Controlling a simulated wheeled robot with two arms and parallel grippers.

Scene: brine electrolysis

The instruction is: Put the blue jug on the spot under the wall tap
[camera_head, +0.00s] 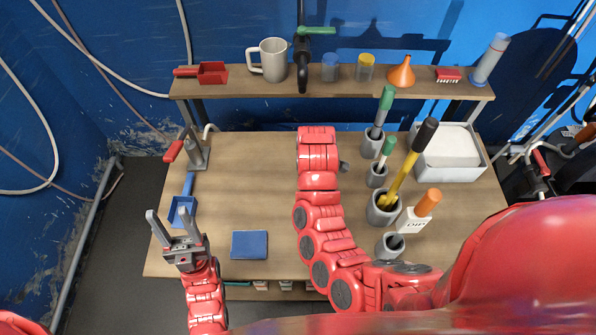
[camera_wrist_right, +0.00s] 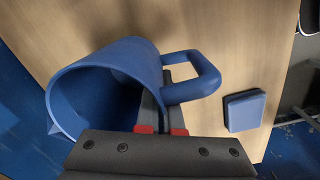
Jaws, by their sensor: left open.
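The blue jug (camera_wrist_right: 115,62) shows in the right wrist view, with its mouth facing the lower left and its square handle on the right. In the head view my right arm covers the middle of the table, and neither the jug nor the right gripper can be made out. The wall tap (camera_head: 303,62), black with a green lever, is at the back centre. My left gripper (camera_head: 178,232) is open and empty over the front left.
A shelf (camera_head: 225,85) along the back holds a mug (camera_head: 270,60), jars, a funnel (camera_head: 402,72) and a brush. Grey cups with tools (camera_head: 383,207) and a white bin (camera_head: 450,175) stand on the right. A blue pad (camera_head: 250,245) lies near the front; a dustpan (camera_head: 183,211) lies left.

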